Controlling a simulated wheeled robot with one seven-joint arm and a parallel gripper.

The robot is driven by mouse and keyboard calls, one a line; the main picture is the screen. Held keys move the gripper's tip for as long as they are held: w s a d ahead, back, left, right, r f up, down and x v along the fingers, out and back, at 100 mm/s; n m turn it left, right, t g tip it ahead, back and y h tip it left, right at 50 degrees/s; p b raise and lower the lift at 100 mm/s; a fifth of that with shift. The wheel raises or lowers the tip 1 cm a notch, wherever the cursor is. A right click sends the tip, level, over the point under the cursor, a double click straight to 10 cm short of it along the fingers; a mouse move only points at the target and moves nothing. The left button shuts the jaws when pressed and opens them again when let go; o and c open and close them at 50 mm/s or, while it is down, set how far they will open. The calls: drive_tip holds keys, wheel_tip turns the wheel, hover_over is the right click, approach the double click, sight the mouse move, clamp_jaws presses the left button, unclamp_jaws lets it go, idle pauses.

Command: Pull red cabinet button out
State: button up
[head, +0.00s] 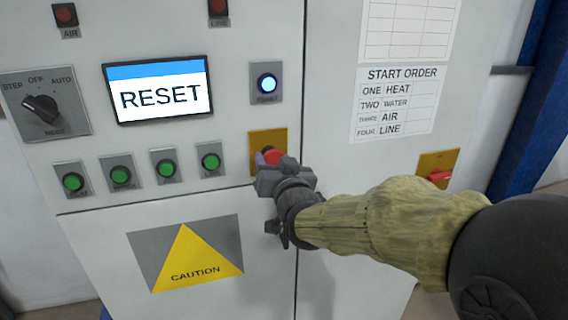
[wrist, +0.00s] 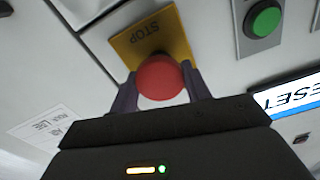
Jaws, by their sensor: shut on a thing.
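The red cabinet button (head: 272,157) is a round mushroom button on a yellow plate (head: 260,138) on the cabinet front, right of the row of green buttons. In the wrist view the red button (wrist: 160,79) sits between the two fingers, and its yellow plate (wrist: 140,40) reads STOP. My gripper (head: 270,166) is at the button from the front right and covers part of it in the head view. In the wrist view my gripper (wrist: 163,88) is shut on the button, one finger at each side.
A screen (head: 159,90) reads RESET. Several green buttons (head: 168,167) lie left of the gripper. A lit blue-white button (head: 267,83) is above, and a rotary mode switch (head: 42,108) is far left. A red switch (head: 439,175) on a yellow plate is right, beyond the door seam.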

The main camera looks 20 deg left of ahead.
drive_tip(key=shift+f, duration=0.15)
drive_tip(key=o, duration=1.4)
drive_tip(key=shift+s, duration=0.1)
drive_tip(key=b+v, duration=0.4)
drive_tip(key=v, duration=1.3)
drive_tip(key=shift+s+d+b, duration=0.15)
drive_tip(key=shift+b, duration=0.25)
drive_tip(key=w+d+f+m+g+h+p, duration=0.1)
drive_tip(key=w+d+f+g+h, duration=0.25)
drive_tip(key=d+f, duration=0.4)
drive_tip(key=w+d+f+m+g+h+p, duration=0.15)
drive_tip(key=d+f+h, duration=0.25)
drive_tip(key=d+f, duration=0.4)
drive_tip(key=s+d+f+g+h, duration=0.1)
drive_tip(key=s+d+f+g, duration=0.1)
drive_tip(key=d+f, duration=0.1)
drive_tip(key=s+d+f+m+g+h, duration=0.1)
drive_tip(key=s+d+f+g, duration=0.1)
drive_tip(key=s+d+f, duration=0.1)
drive_tip(key=s+d+f+m+g+h, duration=0.1)
drive_tip(key=s+d+f+g, duration=0.1)
drive_tip(key=d+f+g, duration=0.1)
drive_tip(key=shift+s+d+f+p, duration=0.1)
drive_tip(key=shift+d+f+p, duration=0.1)
drive_tip(key=shift+d+f, duration=0.4)
drive_tip(key=shift+s+d+f+p, duration=0.15)
drive_tip(key=shift+d+f, duration=0.1)
drive_tip(key=shift+d, duration=0.5)
